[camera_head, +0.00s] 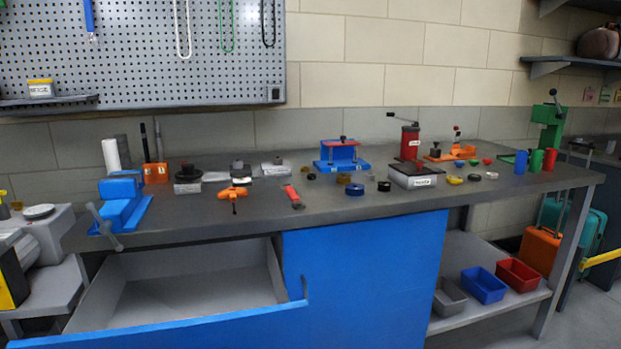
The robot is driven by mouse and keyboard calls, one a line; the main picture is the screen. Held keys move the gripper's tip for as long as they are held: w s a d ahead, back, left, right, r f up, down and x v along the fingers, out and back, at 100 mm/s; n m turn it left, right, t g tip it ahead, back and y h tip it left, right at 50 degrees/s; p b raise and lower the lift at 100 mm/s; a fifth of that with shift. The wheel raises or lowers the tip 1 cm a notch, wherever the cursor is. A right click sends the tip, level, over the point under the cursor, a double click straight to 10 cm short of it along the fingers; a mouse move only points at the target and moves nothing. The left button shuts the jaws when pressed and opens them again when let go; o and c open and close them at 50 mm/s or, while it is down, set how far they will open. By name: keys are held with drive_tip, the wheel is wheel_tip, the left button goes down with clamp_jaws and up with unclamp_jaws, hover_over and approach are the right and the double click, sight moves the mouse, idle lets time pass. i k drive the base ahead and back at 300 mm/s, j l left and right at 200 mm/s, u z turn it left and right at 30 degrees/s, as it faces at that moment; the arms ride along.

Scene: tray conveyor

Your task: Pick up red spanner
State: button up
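A red-handled tool (291,195), which looks like the red spanner, lies on the dark workbench top near its front edge, left of the middle. Its dark end points toward the front edge. It is small in the view, so its exact shape is hard to tell. Nothing touches it. My gripper is not in view.
An orange clamp-like tool (234,194) lies left of it. A blue vise (122,203) stands at the bench's left end. A blue fixture (341,156) and a red machine (408,150) stand behind to the right. An open drawer (185,285) juts out below.

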sight(294, 199)
drive_tip(key=i+l+u, duration=0.2)
drive_tip(key=l+u, duration=0.15)
drive_tip(key=l, duration=0.4)
drive_tip(key=i+l+u, duration=0.15)
drive_tip(key=l+u, duration=0.15)
drive_tip(key=l, duration=0.5)
drive_tip(key=l+u, duration=0.35)
drive_tip(key=l, duration=0.45)
drive_tip(key=i+l+u, duration=0.1)
drive_tip(key=i+l, duration=0.2)
drive_tip(key=i, duration=0.7)
